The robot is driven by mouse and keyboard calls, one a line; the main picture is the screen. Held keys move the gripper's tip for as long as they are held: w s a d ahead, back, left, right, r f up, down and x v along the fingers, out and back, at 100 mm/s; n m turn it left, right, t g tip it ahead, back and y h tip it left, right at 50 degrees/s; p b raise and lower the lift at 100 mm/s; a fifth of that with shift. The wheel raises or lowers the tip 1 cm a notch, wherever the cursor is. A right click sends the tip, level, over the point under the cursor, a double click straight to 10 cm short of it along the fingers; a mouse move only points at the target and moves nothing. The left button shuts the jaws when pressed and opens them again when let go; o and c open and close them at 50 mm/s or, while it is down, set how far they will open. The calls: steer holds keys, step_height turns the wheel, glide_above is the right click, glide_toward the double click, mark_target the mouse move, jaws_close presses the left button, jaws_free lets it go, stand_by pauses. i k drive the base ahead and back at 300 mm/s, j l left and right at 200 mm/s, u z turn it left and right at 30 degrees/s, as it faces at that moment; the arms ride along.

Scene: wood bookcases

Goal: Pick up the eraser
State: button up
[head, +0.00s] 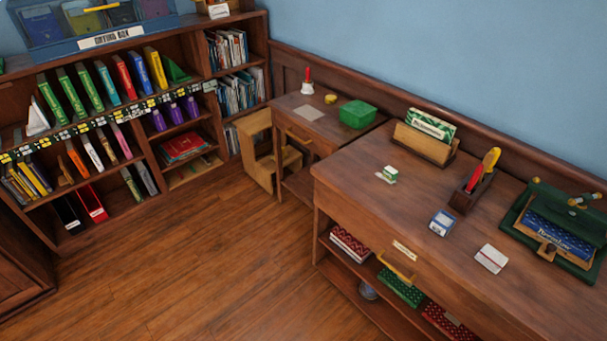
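No object is clearly marked as the eraser. Several small items lie on the right-hand desk (350,190). A small green and white block (389,174) sits toward its left part and looks most like an eraser. A blue and white box (442,223) is near the front edge. A flat white piece with a red stripe (491,258) lies farther right. I cannot read any labels on these. My gripper is not in this view.
A wooden holder with green and white packs (430,129), a pen stand (475,187) and a green case with a blue book (557,234) stand on the desk. A green box (357,114) sits on the smaller table. Open wood floor (200,265) lies in front.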

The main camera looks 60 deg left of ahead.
mark_target(389, 175)
steer(key=u, duration=1.65)
steer(key=i+j+z, duration=0.65)
steer(key=i+j, duration=0.2)
steer(key=i+j+z, duration=0.25)
steer(key=j, duration=0.15)
steer(key=i+j+z, duration=0.2)
steer(key=j, duration=0.2)
steer(key=i+j+z, duration=0.2)
steer(key=j, duration=0.25)
steer(key=i+j+z, duration=0.1)
steer(key=j+z, duration=0.15)
steer(key=j, duration=0.2)
steer(key=i+j+z, duration=0.2)
steer(key=j, duration=0.25)
steer(key=k, duration=0.1)
